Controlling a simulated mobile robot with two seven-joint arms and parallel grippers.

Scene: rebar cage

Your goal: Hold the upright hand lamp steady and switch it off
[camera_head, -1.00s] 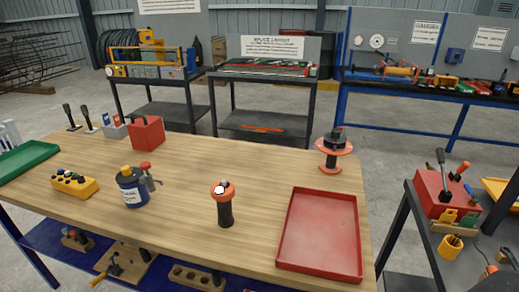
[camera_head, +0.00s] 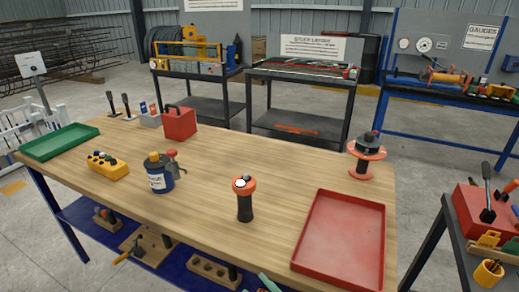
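The hand lamp (camera_head: 244,198) stands upright on the wooden workbench (camera_head: 220,160), near its front edge and left of the red tray. Neither of my grippers shows in the head view, and nothing touches the lamp.
A red tray (camera_head: 386,232) lies to the lamp's right, with an orange-flanged spool (camera_head: 365,157) behind it. A blue can (camera_head: 159,174), a yellow control box (camera_head: 107,165), a red box (camera_head: 180,122) and a green tray (camera_head: 58,142) stand to the left. Bare wood surrounds the lamp.

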